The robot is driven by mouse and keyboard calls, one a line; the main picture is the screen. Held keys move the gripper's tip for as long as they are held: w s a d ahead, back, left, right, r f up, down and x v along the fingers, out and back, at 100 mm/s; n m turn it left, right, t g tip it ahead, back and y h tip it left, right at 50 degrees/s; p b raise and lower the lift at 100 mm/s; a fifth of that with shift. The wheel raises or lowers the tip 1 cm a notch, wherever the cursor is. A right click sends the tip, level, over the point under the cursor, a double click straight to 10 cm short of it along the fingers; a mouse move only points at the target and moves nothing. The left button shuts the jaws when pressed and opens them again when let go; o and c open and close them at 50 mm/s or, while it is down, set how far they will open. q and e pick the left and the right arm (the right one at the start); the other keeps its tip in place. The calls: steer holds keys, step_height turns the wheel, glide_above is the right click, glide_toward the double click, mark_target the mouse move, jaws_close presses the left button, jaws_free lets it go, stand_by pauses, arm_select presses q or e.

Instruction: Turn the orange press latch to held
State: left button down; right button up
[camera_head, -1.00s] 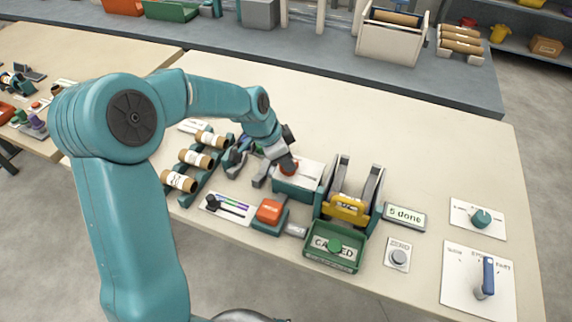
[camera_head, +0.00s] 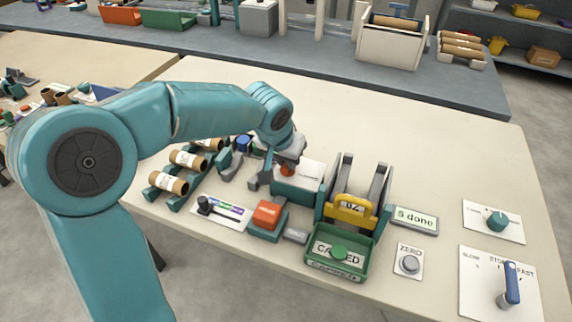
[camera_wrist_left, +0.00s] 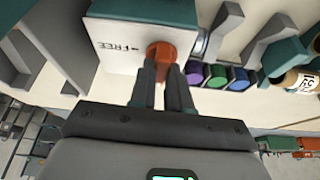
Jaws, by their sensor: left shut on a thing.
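The orange press latch (camera_head: 286,169) is a small round knob on the white-topped teal box (camera_head: 297,190), left of the winder. It also shows in the left wrist view (camera_wrist_left: 161,50), beside a white plate marked "FREE" with an arrow. My left gripper (camera_wrist_left: 165,68) is shut on the latch, one finger on each side of it. In the head view the left gripper (camera_head: 280,170) comes down over the latch and partly hides it. My right gripper is not in view.
The winder with its yellow part (camera_head: 350,209) stands right of the box. In front are a green tray (camera_head: 338,252) and an orange block (camera_head: 267,214). Labelled tubes (camera_head: 168,183) lie on a rack at left. A blue-handled lever (camera_head: 511,283) stands far right.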

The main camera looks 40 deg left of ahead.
arm_select(q)
steer(key=shift+w+r+n+b, duration=0.1)
steer(key=shift+w+n+b, duration=0.05)
steer(key=shift+n+b, duration=0.2)
steer(key=shift+r, duration=0.1)
steer(key=c, duration=1.1)
jaws_free()
steer(key=p+v, duration=0.1)
steer(key=v, duration=1.5)
steer(key=shift+d+p, duration=0.25)
steer(key=shift+p, duration=0.15)
